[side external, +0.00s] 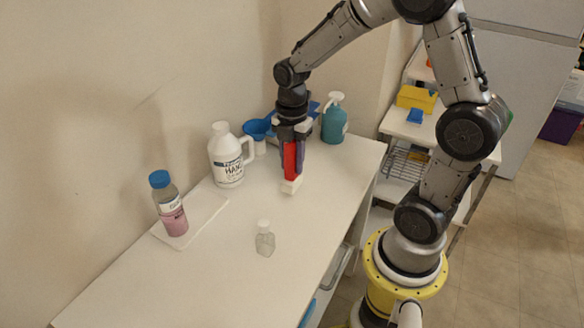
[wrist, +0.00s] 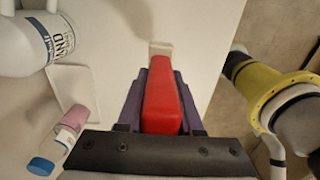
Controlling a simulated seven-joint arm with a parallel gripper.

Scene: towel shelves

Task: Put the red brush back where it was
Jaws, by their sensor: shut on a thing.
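The red brush (side external: 291,163) is upright between the fingers of my gripper (side external: 292,158). It has a red handle and a pale end that points down, at or just above the white counter; I cannot tell if it touches. In the wrist view the red brush (wrist: 162,103) lies between the two purple fingers of my gripper (wrist: 160,90), with its pale end beyond them. My gripper is shut on the red brush, over the back part of the counter.
The white counter (side external: 225,262) holds a white jug (side external: 226,160), a blue funnel (side external: 257,130), a teal pump bottle (side external: 334,122), a pink-filled bottle (side external: 171,210) on a white tray (side external: 217,203), and a small clear bottle (side external: 265,240). The front of the counter is clear. A shelf cart (side external: 398,122) stands right.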

